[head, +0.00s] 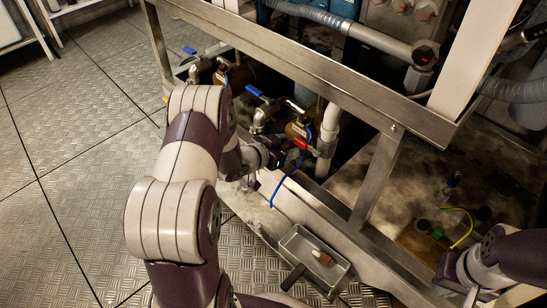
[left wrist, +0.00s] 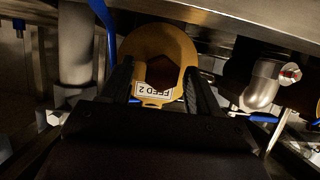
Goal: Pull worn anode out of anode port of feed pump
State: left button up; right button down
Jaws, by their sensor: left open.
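In the head view, my left gripper (head: 277,158) is low beside a brass pump (head: 297,130), partly hidden by my arm. My right gripper (head: 470,292) is at the lower right edge, its fingers not clear.
A metal tray (head: 290,242) on the floor side holds a small brown-and-white piece (head: 322,257). A steel frame beam (head: 300,65) crosses above the pumps. A blue cable (head: 288,181) hangs nearby. Open floor lies left.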

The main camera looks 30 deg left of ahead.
pick_arm(q)
jog(key=shift+w+d+f, duration=0.15)
jog(key=shift+w+d, duration=0.05)
jog(key=shift+w, duration=0.3)
grip_shut()
jog(key=shift+s+a+p, duration=0.3)
jog(key=shift+s+p, duration=0.05)
jog(key=shift+s, duration=0.4)
jog(key=shift+s+a+p, duration=0.25)
jog(key=shift+s+p, duration=0.05)
jog(key=shift+s, duration=0.4)
jog(key=shift+s+a+p, duration=0.2)
jog(key=shift+s+p, duration=0.05)
jog(key=shift+s, duration=0.4)
jog(key=shift+s+a+p, duration=0.2)
jog(key=shift+s+p, duration=0.05)
jog(key=shift+s, duration=0.4)
jog(key=shift+d, duration=0.1)
